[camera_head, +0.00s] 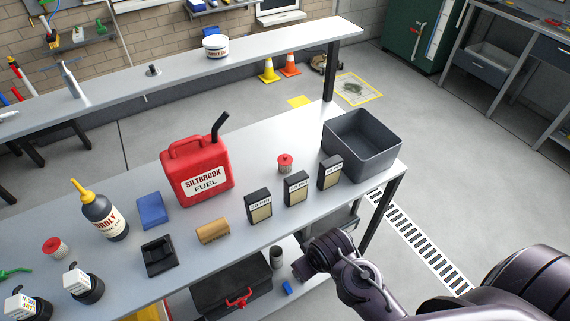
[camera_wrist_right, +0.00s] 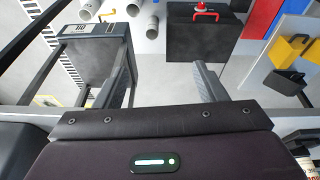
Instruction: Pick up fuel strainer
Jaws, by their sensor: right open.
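I cannot tell for sure which item is the fuel strainer. Candidates on the grey workbench (camera_head: 120,270) are a small red-topped can (camera_head: 285,163) behind the black boxes, a similar red-topped can (camera_head: 56,248) at the left, and a tan ribbed cylinder (camera_head: 212,231) lying near the front edge. My right gripper (camera_head: 304,266) is below and right of the bench's front edge, apart from all of these. In the right wrist view its two fingers (camera_wrist_right: 160,88) are spread with nothing between them. My left gripper is not in view.
A red fuel can (camera_head: 196,172), three black boxes (camera_head: 259,206), a blue block (camera_head: 152,210) and a grey bin (camera_head: 361,145) stand on the bench. Below it is a black toolbox (camera_head: 225,287), also in the right wrist view (camera_wrist_right: 202,38). The right wrist view shows several grey tubes (camera_wrist_right: 152,27).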

